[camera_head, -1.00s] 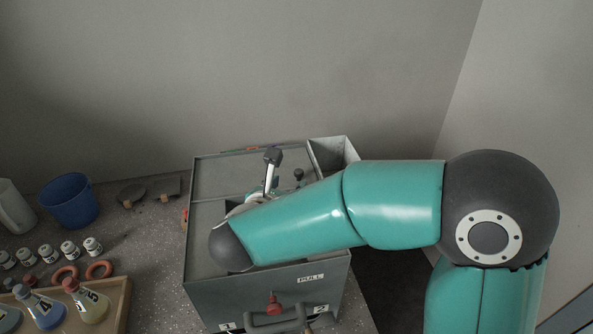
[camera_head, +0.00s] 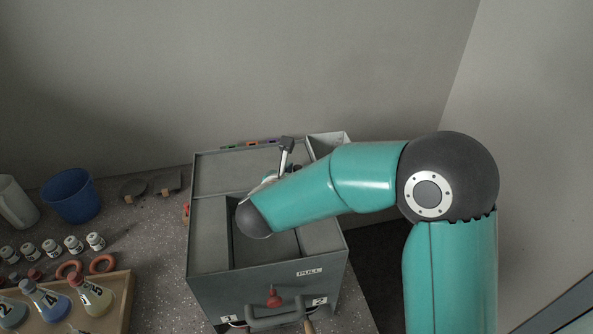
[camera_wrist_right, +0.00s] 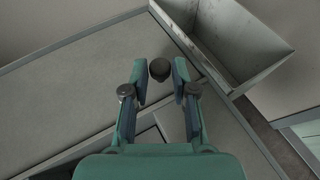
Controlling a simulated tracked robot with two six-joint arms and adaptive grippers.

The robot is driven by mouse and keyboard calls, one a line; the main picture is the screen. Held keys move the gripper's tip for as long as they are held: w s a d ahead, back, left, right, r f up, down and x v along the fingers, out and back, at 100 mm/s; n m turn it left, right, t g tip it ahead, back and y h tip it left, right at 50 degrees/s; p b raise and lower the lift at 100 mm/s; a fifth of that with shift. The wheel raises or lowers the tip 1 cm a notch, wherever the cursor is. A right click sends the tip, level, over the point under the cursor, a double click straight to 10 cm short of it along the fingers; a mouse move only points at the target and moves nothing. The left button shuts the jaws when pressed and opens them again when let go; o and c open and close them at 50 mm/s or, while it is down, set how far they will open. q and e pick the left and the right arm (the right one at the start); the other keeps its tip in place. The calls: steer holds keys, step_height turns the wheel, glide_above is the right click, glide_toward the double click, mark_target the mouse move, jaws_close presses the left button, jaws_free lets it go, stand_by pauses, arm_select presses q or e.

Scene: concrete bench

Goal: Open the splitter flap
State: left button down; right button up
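A grey splitter box (camera_head: 212,262) stands on the bench, with a recessed opening in its top and an inner panel (camera_head: 272,250) showing there. My right arm reaches over the box and hides part of the top. A dark round knob (camera_wrist_right: 160,69) shows in the right wrist view, with the open fingers of my right gripper (camera_wrist_right: 160,78) on either side of it. I see gaps between knob and fingers; its depth relative to the fingertips is unclear. In the head view my forearm mostly hides the gripper (camera_head: 275,176). My left gripper is not in view.
An open grey bin (camera_wrist_right: 240,45) adjoins the box at the back right. A red knob (camera_head: 274,297) and a handle are on the box front, below a PULL label. A blue bucket (camera_head: 70,195), a jug, small jars and a tray (camera_head: 122,300) of flasks stand left.

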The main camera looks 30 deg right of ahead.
jaws_close()
steer(key=shift+d, duration=0.1)
steer(key=shift+r, duration=0.1)
